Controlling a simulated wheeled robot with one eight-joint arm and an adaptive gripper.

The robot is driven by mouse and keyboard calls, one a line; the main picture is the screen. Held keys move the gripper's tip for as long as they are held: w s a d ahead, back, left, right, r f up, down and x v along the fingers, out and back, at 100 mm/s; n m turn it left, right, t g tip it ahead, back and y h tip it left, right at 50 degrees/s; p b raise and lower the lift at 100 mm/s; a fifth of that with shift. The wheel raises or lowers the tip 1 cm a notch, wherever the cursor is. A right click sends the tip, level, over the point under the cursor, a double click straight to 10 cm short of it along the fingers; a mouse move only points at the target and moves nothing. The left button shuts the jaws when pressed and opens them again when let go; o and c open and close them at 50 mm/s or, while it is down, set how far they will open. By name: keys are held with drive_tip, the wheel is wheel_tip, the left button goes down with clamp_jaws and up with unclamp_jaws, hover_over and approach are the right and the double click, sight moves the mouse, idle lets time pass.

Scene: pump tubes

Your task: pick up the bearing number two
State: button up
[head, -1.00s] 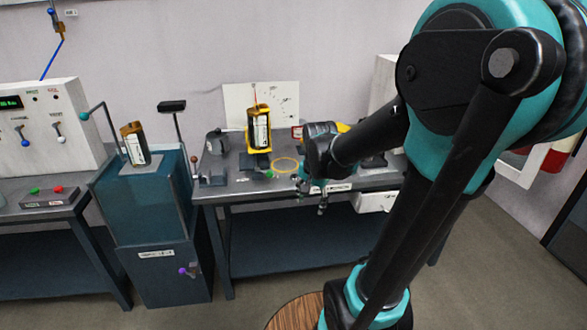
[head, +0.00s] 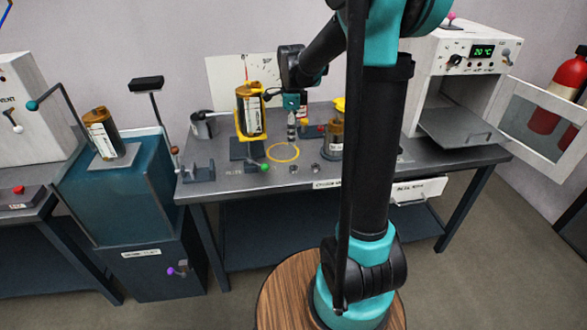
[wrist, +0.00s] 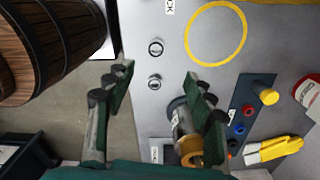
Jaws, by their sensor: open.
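Two small metal rings, which look like bearings, lie on the grey bench near its front edge. In the wrist view one (wrist: 155,48) is farther up and the other (wrist: 154,82) lies between my fingertips as seen from above. In the head view they show as a left ring (head: 293,169) and a right ring (head: 314,168). I cannot read a number on either. My gripper (wrist: 158,78) is open and empty, pointing down. In the head view my gripper (head: 291,130) hangs above the bench by the yellow circle.
The yellow circle (head: 283,153) is marked on the bench. An amber-topped cylinder (wrist: 187,135) stands close to my right finger in the wrist view. A yellow-framed tube (head: 250,112) stands left. An open oven (head: 462,100) is at right. Yellow gloves (wrist: 272,150) lie beyond the knob panel (wrist: 243,118).

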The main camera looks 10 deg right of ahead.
hover_over(294, 168)
drive_tip(key=w, duration=0.1)
drive_tip(key=f, duration=0.7)
drive_tip(key=shift+a+f, duration=0.15)
drive_tip(key=shift+a, duration=0.05)
drive_tip(key=shift+s+d+f, duration=0.1)
drive_tip(key=shift+s+f, duration=0.1)
drive_tip(key=shift+f, duration=1.25)
drive_tip(key=shift+s+d+f, duration=0.1)
drive_tip(key=shift+s+f, duration=0.05)
drive_tip(key=shift+f, duration=1.3)
clamp_jaws()
drive_tip(key=shift+r, duration=0.1)
